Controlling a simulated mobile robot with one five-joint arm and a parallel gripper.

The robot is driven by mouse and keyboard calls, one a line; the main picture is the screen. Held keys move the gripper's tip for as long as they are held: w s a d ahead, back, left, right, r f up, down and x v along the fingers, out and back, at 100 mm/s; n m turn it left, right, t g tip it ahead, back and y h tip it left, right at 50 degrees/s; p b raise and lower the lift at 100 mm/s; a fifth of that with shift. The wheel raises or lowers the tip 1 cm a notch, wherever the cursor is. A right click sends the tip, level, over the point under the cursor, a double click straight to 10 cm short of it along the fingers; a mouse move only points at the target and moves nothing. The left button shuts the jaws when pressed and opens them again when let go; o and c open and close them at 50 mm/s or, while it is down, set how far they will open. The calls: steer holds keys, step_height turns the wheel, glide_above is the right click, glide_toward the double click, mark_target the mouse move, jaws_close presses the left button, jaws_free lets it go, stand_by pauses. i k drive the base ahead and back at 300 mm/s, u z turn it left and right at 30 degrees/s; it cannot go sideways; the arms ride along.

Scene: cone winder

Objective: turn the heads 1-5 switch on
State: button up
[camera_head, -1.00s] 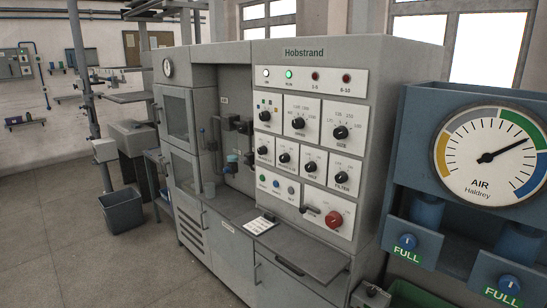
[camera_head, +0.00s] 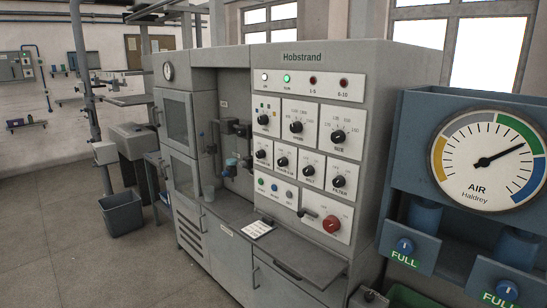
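The grey Hobstrand machine (camera_head: 301,57) stands in the middle of the view. Its top strip has a lit white lamp (camera_head: 265,77), a lit green lamp marked RUN (camera_head: 287,78), and dark red lamps marked 1-5 (camera_head: 313,80) and, it seems, 6-10 (camera_head: 344,83). Several black rotary knobs sit below, such as the upper right knob (camera_head: 338,136). A red knob (camera_head: 331,225) and a dark lever (camera_head: 307,212) share the lowest plate. I cannot make out a switch labelled heads 1-5; most small lettering is too small to read. My gripper is not in view.
A grey shelf (camera_head: 305,263) juts out below the panel, with a white card (camera_head: 260,229) to its left. A blue air unit with a round gauge (camera_head: 484,190) stands close at the right. A bin (camera_head: 121,215) is on the left floor; the floor (camera_head: 65,250) around it is clear.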

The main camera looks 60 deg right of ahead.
mark_target(261, 154)
steer(key=z, duration=0.25)
steer(key=i, duration=1)
steer(key=u, duration=0.1)
